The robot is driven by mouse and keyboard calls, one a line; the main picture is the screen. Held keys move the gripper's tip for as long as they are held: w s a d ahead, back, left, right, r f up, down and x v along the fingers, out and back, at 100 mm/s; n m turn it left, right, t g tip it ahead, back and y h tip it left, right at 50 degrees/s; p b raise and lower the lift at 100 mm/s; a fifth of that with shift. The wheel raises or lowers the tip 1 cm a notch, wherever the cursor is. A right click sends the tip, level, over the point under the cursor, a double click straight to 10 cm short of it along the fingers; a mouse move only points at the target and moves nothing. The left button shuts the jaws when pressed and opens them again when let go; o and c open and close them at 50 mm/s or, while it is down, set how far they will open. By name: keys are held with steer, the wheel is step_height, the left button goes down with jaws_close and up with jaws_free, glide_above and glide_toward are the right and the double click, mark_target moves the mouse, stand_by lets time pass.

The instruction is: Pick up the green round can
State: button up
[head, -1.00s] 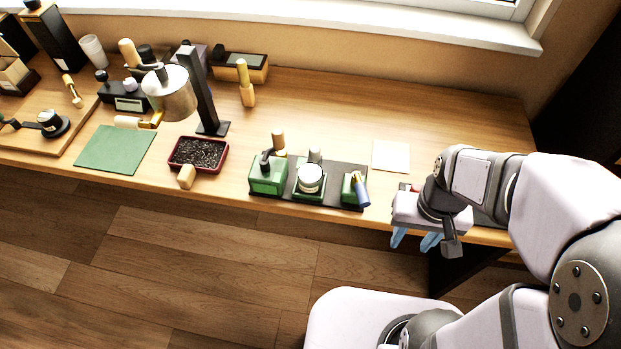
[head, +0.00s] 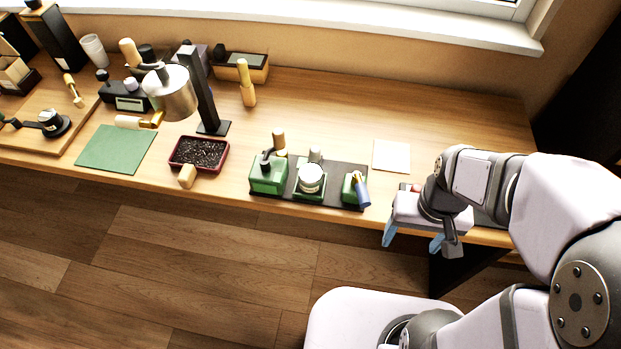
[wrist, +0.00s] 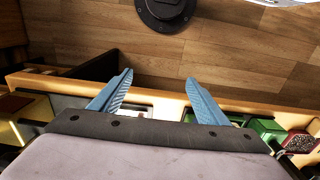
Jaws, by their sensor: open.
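My gripper (head: 412,238) is open and empty at the front edge of the table, on the right in the head view. In the wrist view its two blue fingers (wrist: 160,82) are spread with nothing between them. I cannot clearly make out a green round can. A round pale-lidded container (head: 311,179) sits in the middle green holder on a dark tray (head: 333,197), left of my gripper and apart from it. Green blocky holders (head: 268,179) stand at the tray's left and right ends. My arm may hide things behind it.
A pale square pad (head: 391,156) lies near my gripper. A dark red tray of black grains (head: 198,154), a green mat (head: 115,149) and a black stand with a metal vessel (head: 174,95) are further left. The back right of the table (head: 440,110) is clear.

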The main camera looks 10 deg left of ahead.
steer(key=n+b, duration=0.2)
steer(key=n, duration=0.1)
glide_above(310, 173)
steer(key=shift+w+d+f, duration=0.1)
steer(key=shift+d+f, duration=0.3)
steer(key=shift+f+p, duration=0.4)
steer(key=shift+f, duration=0.25)
steer(key=shift+a+f+p, duration=0.2)
steer(key=shift+f+p, duration=0.5)
steer(key=shift+f, duration=0.8)
steer(key=shift+a+f+p, duration=0.15)
steer(key=shift+f+p, duration=0.55)
steer(key=shift+f, duration=0.8)
steer(key=shift+c, duration=0.6)
steer(key=c, duration=1.5)
steer(key=shift+o, duration=0.2)
